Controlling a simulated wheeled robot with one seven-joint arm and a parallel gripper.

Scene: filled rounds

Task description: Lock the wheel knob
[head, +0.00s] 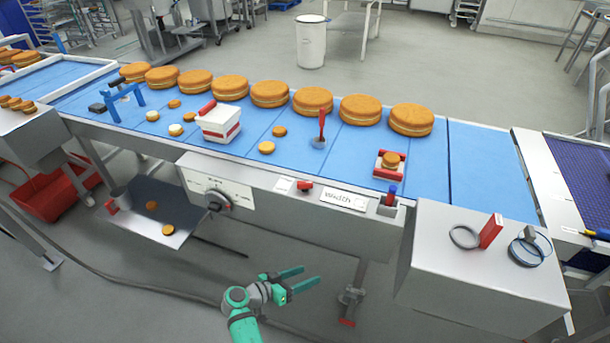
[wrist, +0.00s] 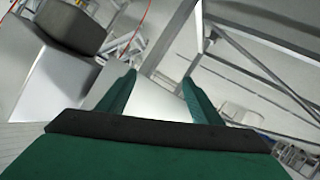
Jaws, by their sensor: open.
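A dark round knob (head: 217,201) sits on a pale dial plate (head: 232,190) on the front panel of the conveyor in the head view. A small red lever or catch (head: 304,186) is on the same panel to the right, beside a label reading "Width" (head: 344,201). I cannot tell which of these is the lock. My green gripper (head: 311,276) is open and empty, low in front of the conveyor, below and right of the knob and apart from it. In the wrist view its two fingers (wrist: 158,78) stand apart with nothing gripped; the knob cannot be made out there.
A blue conveyor belt (head: 350,160) carries several round cakes, a white bin (head: 219,122) and a red-handled tool (head: 322,128). A metal tray (head: 160,212) juts out at left. A grey box (head: 480,265) with rings stands at right. Floor before the panel is open.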

